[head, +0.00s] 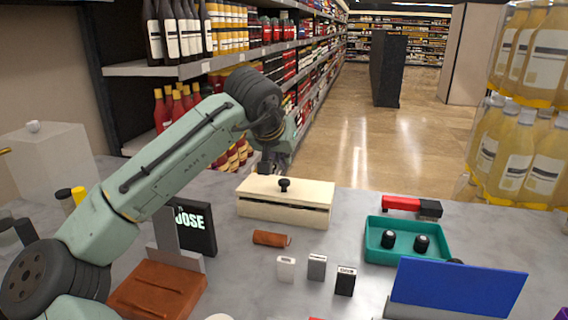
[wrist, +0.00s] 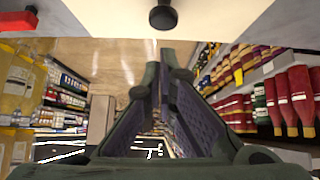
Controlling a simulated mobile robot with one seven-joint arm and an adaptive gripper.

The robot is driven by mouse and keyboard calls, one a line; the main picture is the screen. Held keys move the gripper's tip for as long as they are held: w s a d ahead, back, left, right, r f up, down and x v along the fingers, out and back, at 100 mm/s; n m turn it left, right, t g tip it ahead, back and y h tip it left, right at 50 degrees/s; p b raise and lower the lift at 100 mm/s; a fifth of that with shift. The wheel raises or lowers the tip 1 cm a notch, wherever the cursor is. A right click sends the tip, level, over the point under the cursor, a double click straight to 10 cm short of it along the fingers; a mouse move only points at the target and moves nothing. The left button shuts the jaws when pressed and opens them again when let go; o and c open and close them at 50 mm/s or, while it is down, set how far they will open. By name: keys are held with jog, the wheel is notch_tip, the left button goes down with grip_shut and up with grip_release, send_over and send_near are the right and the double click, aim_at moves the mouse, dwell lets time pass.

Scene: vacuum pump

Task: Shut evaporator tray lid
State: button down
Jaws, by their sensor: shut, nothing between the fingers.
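A cream box (head: 283,215) with a flat lid (head: 310,192) and a black knob (head: 284,184) stands at the middle of the counter. A dark line runs along its front under the lid; I cannot tell whether the lid sits fully flush. I take this as the evaporator tray, though no label shows. In the wrist view the cream surface (wrist: 230,18) and black knob (wrist: 163,17) show at the top edge. My gripper (wrist: 164,75) is shut and empty, its fingers apart from the knob. In the head view it is at the box's far left side, its fingertips hidden.
A teal tray (head: 376,256) with two black knobs stands to the right, near a red-and-black object (head: 412,206). A blue panel (head: 458,287) is in front. A brown cylinder (head: 271,239) and small blocks (head: 317,266) lie before the box. Bottle shelves (head: 200,66) stand behind.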

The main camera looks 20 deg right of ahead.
aim_at(286, 180)
jog(key=shift+s+f, duration=0.1)
jog(key=shift+f, duration=1.15)
jog(key=f+b, duration=0.1)
jog(key=b, duration=0.1)
jog(key=shift+s+a+f+b, duration=0.1)
jog(key=shift+s+f+b, duration=0.1)
jog(key=shift+f+b, duration=0.15)
jog(key=shift+s+a+f+t+h+b, duration=0.2)
jog(key=shift+t+h+b, duration=0.2)
jog(key=shift+t+b, duration=0.2)
